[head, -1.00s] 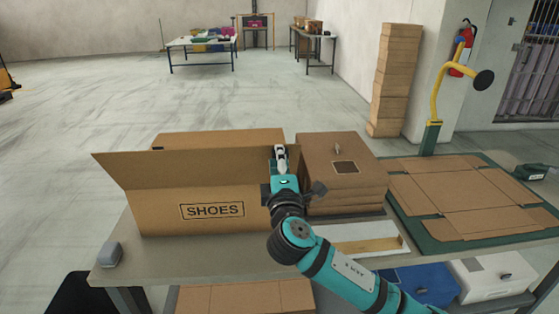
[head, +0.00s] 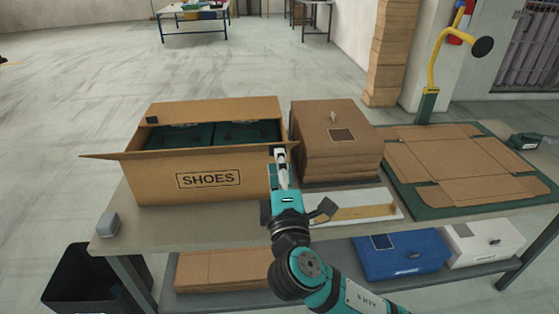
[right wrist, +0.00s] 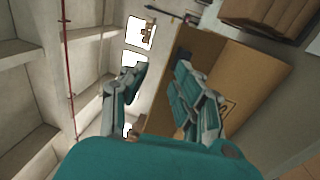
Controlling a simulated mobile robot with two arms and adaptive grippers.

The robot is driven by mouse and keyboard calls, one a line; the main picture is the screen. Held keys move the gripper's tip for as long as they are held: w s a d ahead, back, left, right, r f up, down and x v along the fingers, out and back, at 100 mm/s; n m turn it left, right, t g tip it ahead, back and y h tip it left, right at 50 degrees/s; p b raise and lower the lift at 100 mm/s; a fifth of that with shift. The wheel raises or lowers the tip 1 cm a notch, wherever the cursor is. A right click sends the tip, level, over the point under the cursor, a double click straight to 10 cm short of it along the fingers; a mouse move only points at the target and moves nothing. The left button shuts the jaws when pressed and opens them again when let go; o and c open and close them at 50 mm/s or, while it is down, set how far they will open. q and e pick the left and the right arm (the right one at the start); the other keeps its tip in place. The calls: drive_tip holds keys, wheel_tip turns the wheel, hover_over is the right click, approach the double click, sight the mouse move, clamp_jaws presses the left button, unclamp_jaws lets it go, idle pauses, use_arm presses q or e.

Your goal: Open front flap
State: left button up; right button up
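The cardboard shoe box marked SHOES (head: 158,187) stands on the table, with its top open. Its front flap (head: 112,156) tilts outward from the front top edge and shows nearly edge-on in the head view. Dark green boxes (head: 245,131) show inside it. My right gripper (head: 279,153) is at the box's front right corner, by the end of the flap. In the right wrist view the gripper (right wrist: 161,72) has its fingers apart with nothing between them, and the cardboard (right wrist: 245,75) is beside the right finger. Contact cannot be told. My left gripper is out of view.
A stack of brown boxes (head: 330,145) stands right of the shoe box. A white tray (head: 372,203) lies in front of it. A flat cardboard blank (head: 460,170) lies on a green mat (head: 425,235). A grey device (head: 107,224) sits at the table's left edge.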

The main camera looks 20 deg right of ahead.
drive_tip(key=shift+c, duration=0.3)
drive_tip(key=shift+f, duration=0.15)
drive_tip(key=shift+c, duration=1)
drive_tip(key=w+f, duration=0.1)
drive_tip(key=f, duration=0.1)
drive_tip(key=w+d+f+y, duration=0.1)
drive_tip(key=f, duration=0.1)
drive_tip(key=w+d+f+y, duration=0.1)
drive_tip(key=f, duration=0.1)
drive_tip(key=shift+w+d+g, duration=0.15)
drive_tip(key=shift+g, duration=0.15)
clamp_jaws()
drive_tip(key=s+d+f+n+y, duration=0.3)
drive_tip(key=s+f+n+y, duration=0.1)
drive_tip(key=n+y, duration=0.6)
drive_tip(key=s+d+f+n+y, duration=0.2)
drive_tip(key=s+f+n+y, duration=0.15)
drive_tip(key=n+y, duration=0.6)
drive_tip(key=d+r+p+x, duration=0.1)
drive_tip(key=p+x, duration=0.3)
drive_tip(key=x, duration=0.8)
drive_tip(key=shift+w+d+r+g, duration=0.25)
drive_tip(key=shift+w+r+g, duration=0.05)
drive_tip(key=shift+w+r, duration=0.15)
